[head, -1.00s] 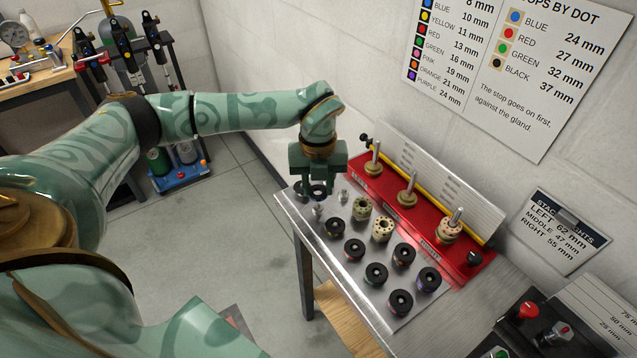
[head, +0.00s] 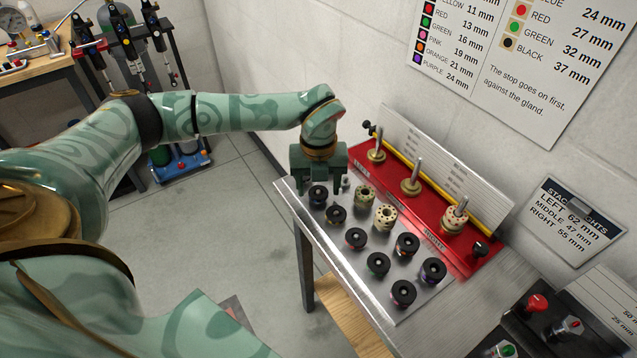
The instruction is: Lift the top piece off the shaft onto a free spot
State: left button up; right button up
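The red stand (head: 434,207) carries three upright shafts. The right shaft (head: 463,204) bears a short stack of cream pieces (head: 454,220). The left shaft (head: 377,142) and middle shaft (head: 416,172) show only brass collars at their bases. My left gripper (head: 319,189) is above the far-left corner of the metal tray (head: 345,262), away from the shafts. Its fingers look spread, with a black ring piece (head: 318,195) between and just below them, seemingly sitting on a tray peg. Whether a finger touches it is hard to tell. My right gripper is out of view.
Several black ring pieces and cream pieces (head: 385,217) stand in rows on the tray. A bare peg (head: 345,185) is beside my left gripper. A wall and slanted board (head: 450,165) close off the back. A control box (head: 550,320) is at lower right.

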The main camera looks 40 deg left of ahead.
pick_arm(q)
notch_tip(320, 180, up, 16)
jog(key=p, duration=0.3)
jog(key=shift+r+p, duration=0.15)
jog(key=shift+p, duration=0.15)
